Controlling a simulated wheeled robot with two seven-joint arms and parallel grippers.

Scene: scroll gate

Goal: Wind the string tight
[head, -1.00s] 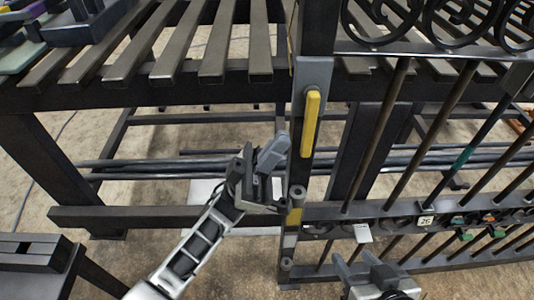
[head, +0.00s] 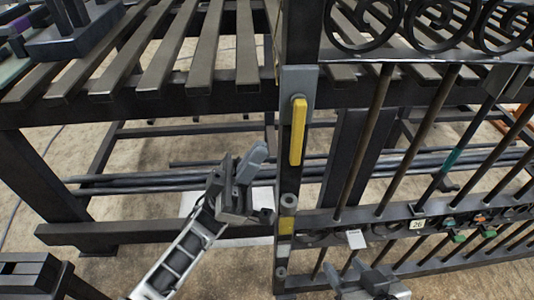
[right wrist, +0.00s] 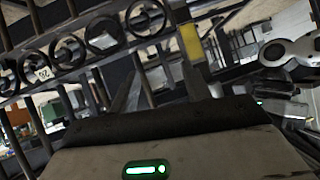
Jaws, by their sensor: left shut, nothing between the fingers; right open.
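I cannot make out a string in either view. The dark scroll gate (head: 400,140) fills the right of the head view. A yellow lever (head: 298,130) stands upright on a grey plate on its post (head: 297,180). My left gripper (head: 256,160) is shut and empty, just left of the post. My right gripper (head: 350,266) is open and empty, low in front of the gate. Its fingers (right wrist: 160,85) point toward the gate's scroll row in the right wrist view.
A slatted dark bench (head: 140,90) stands behind and left of the post. A white tag (head: 355,238) and a tag numbered 26 (head: 417,225) hang on the gate's lower rail. Long dark rods (head: 130,182) lie below the bench. A dark stand (head: 30,270) is at the lower left.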

